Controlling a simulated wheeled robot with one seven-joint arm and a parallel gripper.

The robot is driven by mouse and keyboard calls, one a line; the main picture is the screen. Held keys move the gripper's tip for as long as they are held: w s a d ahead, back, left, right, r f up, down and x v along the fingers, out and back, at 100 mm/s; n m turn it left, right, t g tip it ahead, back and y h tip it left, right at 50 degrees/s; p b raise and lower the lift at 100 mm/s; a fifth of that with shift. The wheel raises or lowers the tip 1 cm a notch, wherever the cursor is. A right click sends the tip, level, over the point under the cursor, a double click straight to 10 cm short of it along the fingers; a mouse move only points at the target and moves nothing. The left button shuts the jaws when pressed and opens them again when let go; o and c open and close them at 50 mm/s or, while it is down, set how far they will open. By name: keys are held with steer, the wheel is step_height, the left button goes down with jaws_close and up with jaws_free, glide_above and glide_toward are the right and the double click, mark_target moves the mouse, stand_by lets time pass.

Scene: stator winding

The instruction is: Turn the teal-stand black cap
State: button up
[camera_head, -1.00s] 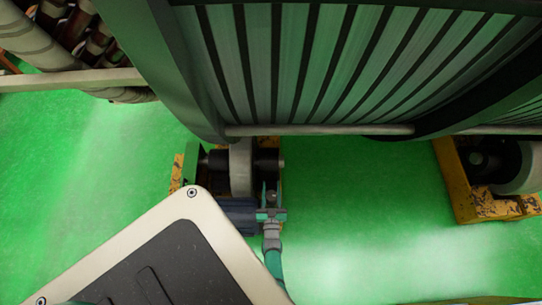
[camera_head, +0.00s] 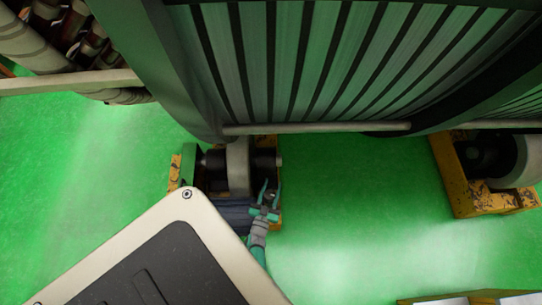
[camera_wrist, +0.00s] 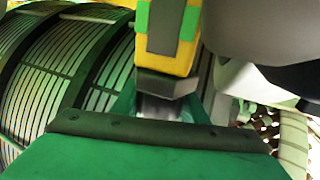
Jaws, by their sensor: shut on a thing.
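In the head view, my gripper (camera_head: 266,197) reaches up from below with its teal fingers on both sides of a small dark part, which seems to be the black cap (camera_head: 268,196). The fingers stand close against it, and its shape is mostly hidden. It sits at the lower right of a yellow roller stand (camera_head: 175,170) with a grey wheel (camera_head: 238,166) and a black shaft. I cannot make out a separate teal stand. In the wrist view, the cap cannot be told apart from the dark shapes.
The large green stator (camera_head: 300,60) with pale slats hangs just above the roller. Another yellow roller stand (camera_head: 462,195) is at the right. Wrapped cables (camera_head: 35,45) are at the upper left. Green floor (camera_head: 345,220) lies open between the stands.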

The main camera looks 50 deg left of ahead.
mark_target(267, 200)
steer(key=shift+d+m+t+h, duration=0.15)
steer(key=shift+m+t+h, duration=0.3)
steer(key=shift+h, duration=0.25)
steer(key=o, duration=1)
steer(key=shift+o, duration=0.2)
steer(key=v, duration=1)
steer(key=shift+s+d, duration=0.15)
steer(key=shift+s, duration=0.2)
